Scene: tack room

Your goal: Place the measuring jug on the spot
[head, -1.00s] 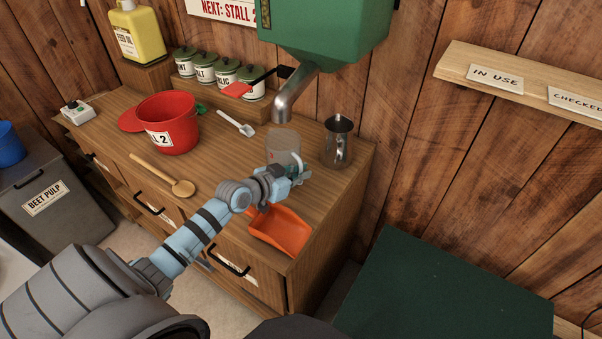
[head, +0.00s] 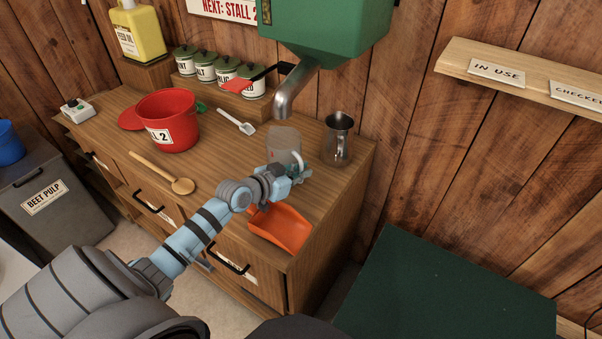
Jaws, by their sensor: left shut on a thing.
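The measuring jug (head: 284,143) is clear with a pale handle on its right side. It is upright at the right part of the wooden counter, below the metal spout (head: 283,103). My left gripper (head: 295,174) is shut on the jug at its near right side, by the handle. The gripper hides the jug's lower part, so I cannot tell whether its base touches the counter. No marked spot can be made out; the jug and gripper cover the counter there. My right gripper is not in view.
A steel pitcher (head: 338,140) stands close right of the jug. A red bucket (head: 169,120), a white scoop (head: 236,122) and a wooden spoon (head: 163,174) are to the left. A green hopper (head: 325,30) hangs above.

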